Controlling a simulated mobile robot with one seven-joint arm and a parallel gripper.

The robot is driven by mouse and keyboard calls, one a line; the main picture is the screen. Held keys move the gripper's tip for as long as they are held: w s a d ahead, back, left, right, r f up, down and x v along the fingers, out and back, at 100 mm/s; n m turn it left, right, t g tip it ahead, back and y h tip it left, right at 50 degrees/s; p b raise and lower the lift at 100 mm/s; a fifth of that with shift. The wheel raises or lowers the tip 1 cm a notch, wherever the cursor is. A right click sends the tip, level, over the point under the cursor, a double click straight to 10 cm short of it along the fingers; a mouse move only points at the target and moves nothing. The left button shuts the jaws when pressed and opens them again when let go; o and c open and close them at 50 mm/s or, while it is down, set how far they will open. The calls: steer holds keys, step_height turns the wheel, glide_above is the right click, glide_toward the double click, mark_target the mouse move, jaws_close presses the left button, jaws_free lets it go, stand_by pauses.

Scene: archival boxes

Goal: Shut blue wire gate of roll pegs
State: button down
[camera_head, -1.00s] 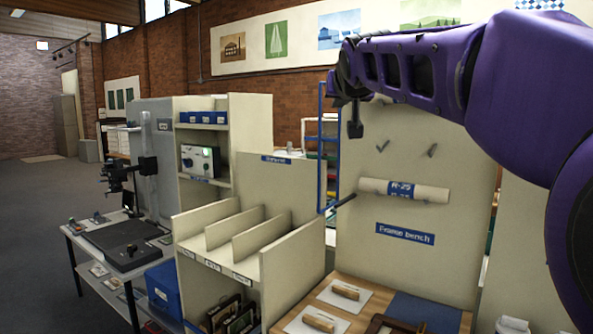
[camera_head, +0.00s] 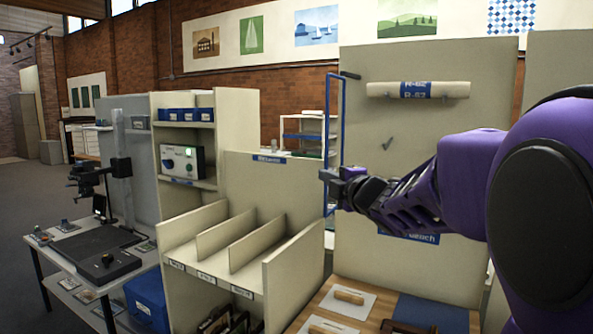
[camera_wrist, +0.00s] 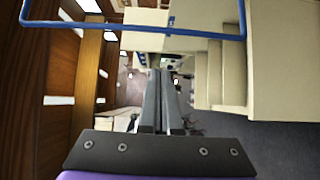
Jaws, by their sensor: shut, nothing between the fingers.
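The blue wire gate (camera_head: 328,110) is a tall, narrow frame at the left edge of the beige peg panel (camera_head: 440,130). It looks swung out from the panel, seen nearly edge-on. A roll labelled R-62 (camera_head: 417,90) lies across the upper part of the panel. A bare peg (camera_head: 387,144) shows below it, and my arm hides the panel lower down. My gripper (camera_head: 325,175) is shut and empty, overlapping the gate's lower part in the head view; contact cannot be told. In the wrist view the gate's blue bar (camera_wrist: 130,29) crosses above my gripper's fingertips (camera_wrist: 160,72).
A beige shelf unit with slanted dividers (camera_head: 240,238) stands left of the panel. A wooden bench (camera_head: 375,300) with boards on it lies below. A table with a stand (camera_head: 105,255) and a blue bin (camera_head: 147,300) are at the left.

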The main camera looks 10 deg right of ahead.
steer(key=w+p, duration=0.1)
steer(key=w, duration=0.7)
steer(key=shift+d+f, duration=0.15)
steer(key=shift+d, duration=0.3)
